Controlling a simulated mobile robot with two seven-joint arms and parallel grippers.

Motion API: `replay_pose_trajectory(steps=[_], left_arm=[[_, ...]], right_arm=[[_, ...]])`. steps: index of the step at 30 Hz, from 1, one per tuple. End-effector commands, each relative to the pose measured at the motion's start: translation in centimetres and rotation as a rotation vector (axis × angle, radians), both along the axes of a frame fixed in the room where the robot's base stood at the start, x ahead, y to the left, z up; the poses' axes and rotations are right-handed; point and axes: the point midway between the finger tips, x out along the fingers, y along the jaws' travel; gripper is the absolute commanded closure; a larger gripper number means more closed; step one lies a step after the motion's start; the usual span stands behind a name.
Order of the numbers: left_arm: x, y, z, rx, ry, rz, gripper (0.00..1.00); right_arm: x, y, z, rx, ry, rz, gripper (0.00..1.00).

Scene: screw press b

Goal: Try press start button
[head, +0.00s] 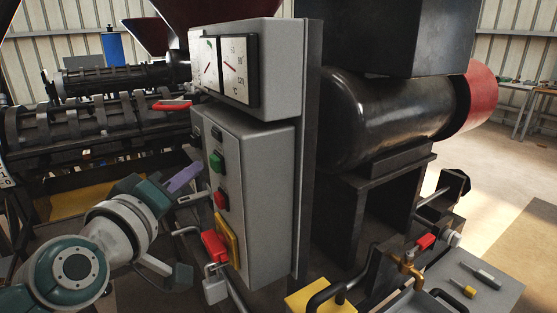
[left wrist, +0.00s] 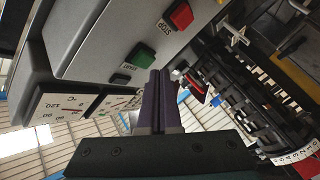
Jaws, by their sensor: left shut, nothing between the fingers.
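The grey control box (head: 262,205) stands in the middle of the head view. On its front face are a green button (head: 216,162) and, below it, a red button (head: 221,199). The left wrist view shows the green button (left wrist: 138,54) and the red button (left wrist: 181,16), each beside a label; the red one's reads STOP. My left gripper (head: 198,169) has purple fingers, shut and empty. Its tips (left wrist: 160,73) are just in front of the box face, left of the green button in the head view. They look apart from the button; the exact gap is unclear.
A gauge box (head: 225,66) is above the control box. A red lever handle (head: 172,105) is behind, left. A black cylinder (head: 390,115) is at right.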

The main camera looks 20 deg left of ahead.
Motion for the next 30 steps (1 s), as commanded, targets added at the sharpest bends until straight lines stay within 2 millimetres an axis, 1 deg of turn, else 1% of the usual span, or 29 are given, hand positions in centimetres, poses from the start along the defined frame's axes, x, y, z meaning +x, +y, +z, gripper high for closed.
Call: replay_pose_trajectory(steps=[5, 18, 22, 30], left_arm=[[-0.4, 0.3, 0.0, 0.002, 0.001, 0.001, 1.0], [-3.5, 3.0, 0.0, 0.002, 0.001, 0.001, 1.0], [-3.8, 3.3, 0.0, 0.001, 0.0, 0.0, 1.0], [-3.8, 3.3, 0.0, 0.0, 0.0, 0.0, 1.0]], right_arm=[[0.0, 0.0, 0.1, 0.0, 0.0, 0.0, 0.5], [0.0, -0.1, 0.3, -0.003, 0.001, 0.002, 0.5], [0.0, -0.1, 0.3, -0.004, 0.0, 0.003, 0.5], [0.0, -0.1, 0.3, -0.004, 0.0, 0.003, 0.5]])
